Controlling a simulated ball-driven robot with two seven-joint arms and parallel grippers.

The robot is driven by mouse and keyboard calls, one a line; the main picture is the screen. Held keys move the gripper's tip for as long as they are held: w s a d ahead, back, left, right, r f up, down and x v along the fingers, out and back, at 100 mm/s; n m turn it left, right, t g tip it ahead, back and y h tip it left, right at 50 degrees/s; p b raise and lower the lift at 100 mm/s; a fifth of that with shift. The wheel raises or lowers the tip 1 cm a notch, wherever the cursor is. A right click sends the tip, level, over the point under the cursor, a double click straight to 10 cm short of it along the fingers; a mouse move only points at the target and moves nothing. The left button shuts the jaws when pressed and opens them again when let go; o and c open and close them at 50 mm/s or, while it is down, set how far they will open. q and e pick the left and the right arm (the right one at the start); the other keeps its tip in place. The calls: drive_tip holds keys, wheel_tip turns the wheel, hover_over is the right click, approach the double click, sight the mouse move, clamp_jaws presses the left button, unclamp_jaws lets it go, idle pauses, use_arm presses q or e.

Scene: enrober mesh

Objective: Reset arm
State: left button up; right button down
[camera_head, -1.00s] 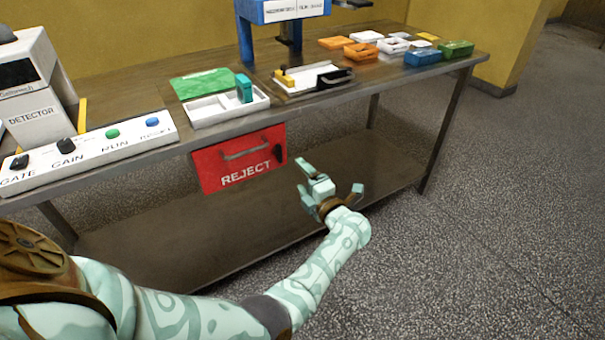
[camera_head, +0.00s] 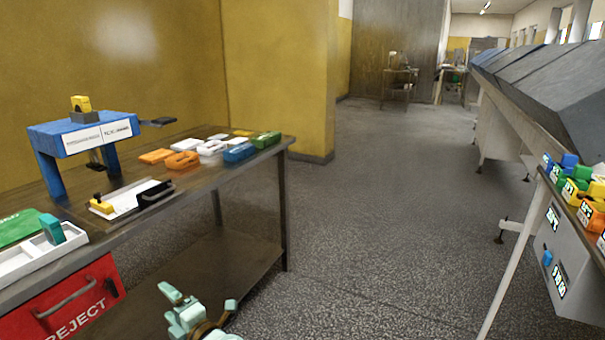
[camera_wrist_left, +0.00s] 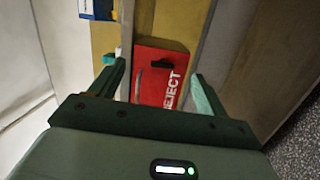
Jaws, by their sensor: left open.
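My left gripper (camera_head: 199,306) is at the bottom of the head view, in front of the workbench and to the right of the red REJECT drawer (camera_head: 70,308). Its two fingers are spread apart with nothing between them. In the left wrist view the open fingers of my left gripper (camera_wrist_left: 158,88) frame the red REJECT drawer (camera_wrist_left: 160,70), which lies beyond them. Most of my left arm is out of the head view. My right gripper does not show.
The workbench (camera_head: 221,177) carries a blue stand (camera_head: 85,132), a white tray (camera_head: 40,254) with a teal block (camera_head: 51,229), and several coloured blocks. A sloped machine (camera_head: 540,80) with coloured blocks stands at right. Speckled floor (camera_head: 390,220) between them is clear.

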use_arm(q)
drive_tip(key=w+d+f+m+t+h+p, duration=0.1)
drive_tip(key=w+d+f+m+t+h, duration=0.3)
drive_tip(key=d+m+t+h, duration=0.65)
drive_tip(key=s+d+f+m+g+h+p, duration=0.1)
drive_tip(key=s+d+f+m+g+h, duration=0.2)
drive_tip(key=f+m, duration=0.45)
drive_tip(key=s+d+f+m+g+h+p, duration=0.25)
drive_tip(key=s+f+m+g, duration=0.55)
drive_tip(key=s+f, duration=0.8)
drive_tip(key=s+a+f+m+g+p, duration=0.1)
drive_tip(key=s+f+m+g, duration=0.15)
drive_tip(key=s, duration=0.85)
drive_tip(key=s+a+f+m+g+p, duration=0.2)
drive_tip(key=s+f, duration=0.2)
drive_tip(key=s, duration=0.8)
drive_tip(key=s+a+m+g+p, duration=0.1)
drive_tip(key=s+a+g, duration=0.1)
drive_tip(key=s, duration=1.1)
drive_tip(key=s+a+m+g+p, duration=0.1)
drive_tip(key=s+g, duration=0.1)
drive_tip(key=s, duration=1.1)
drive_tip(key=shift+a+r+g+p, duration=0.3)
drive_tip(key=shift+a+r+p, duration=0.05)
drive_tip(key=shift+a+r, duration=0.1)
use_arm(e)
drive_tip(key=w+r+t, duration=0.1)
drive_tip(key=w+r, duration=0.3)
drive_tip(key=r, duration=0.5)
